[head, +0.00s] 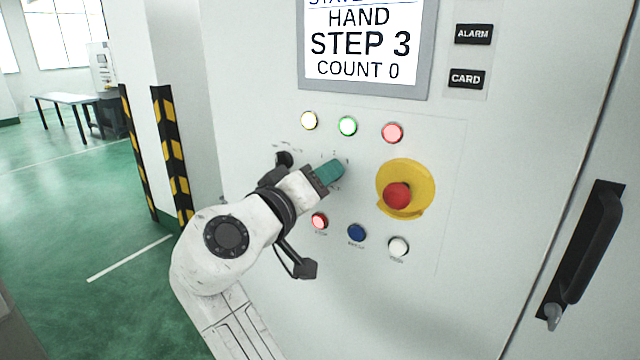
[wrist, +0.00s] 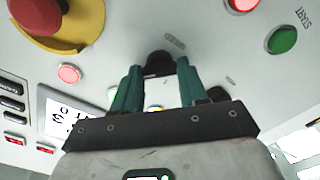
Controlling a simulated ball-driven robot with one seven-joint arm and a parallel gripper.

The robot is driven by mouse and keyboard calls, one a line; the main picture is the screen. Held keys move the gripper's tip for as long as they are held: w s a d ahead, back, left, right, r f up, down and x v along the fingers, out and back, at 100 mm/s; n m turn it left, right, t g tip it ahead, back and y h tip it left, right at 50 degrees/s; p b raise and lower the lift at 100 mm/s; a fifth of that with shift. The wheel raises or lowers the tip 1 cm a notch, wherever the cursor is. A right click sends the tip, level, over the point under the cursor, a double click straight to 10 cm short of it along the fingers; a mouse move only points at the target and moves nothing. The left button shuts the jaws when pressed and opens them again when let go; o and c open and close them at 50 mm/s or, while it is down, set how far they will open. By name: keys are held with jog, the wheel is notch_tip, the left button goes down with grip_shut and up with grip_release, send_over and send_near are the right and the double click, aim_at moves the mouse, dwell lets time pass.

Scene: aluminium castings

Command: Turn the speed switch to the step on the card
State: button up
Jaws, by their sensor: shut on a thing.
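My gripper (head: 338,168) has teal fingers and reaches the panel below the row of lamps. In the wrist view its fingertips (wrist: 159,70) stand on either side of a black switch knob (wrist: 158,62) and are shut on it. In the head view the fingers hide this knob, and its pointer position cannot be read. The display (head: 362,42) reads HAND, STEP 3, COUNT 0; its top line is cut off. A black plate marked CARD (head: 466,79) is at the upper right. No card with a step on it can be made out.
A red emergency button on a yellow base (head: 418,205) sits right of my gripper. Another black knob (head: 285,158) is to its left. Red (head: 319,221), blue (head: 357,232) and white (head: 398,246) buttons are below. A black door handle (head: 592,245) stands out at right.

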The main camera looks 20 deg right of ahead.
jog(key=shift+f, duration=0.1)
jog(key=o, duration=1.1)
jog(key=shift+c, duration=0.2)
jog(key=b+v, duration=0.1)
jog(key=v, duration=0.9)
jog(key=shift+s+a+b, duration=0.2)
jog(key=shift+a+b, duration=0.1)
jog(key=shift+a, duration=0.05)
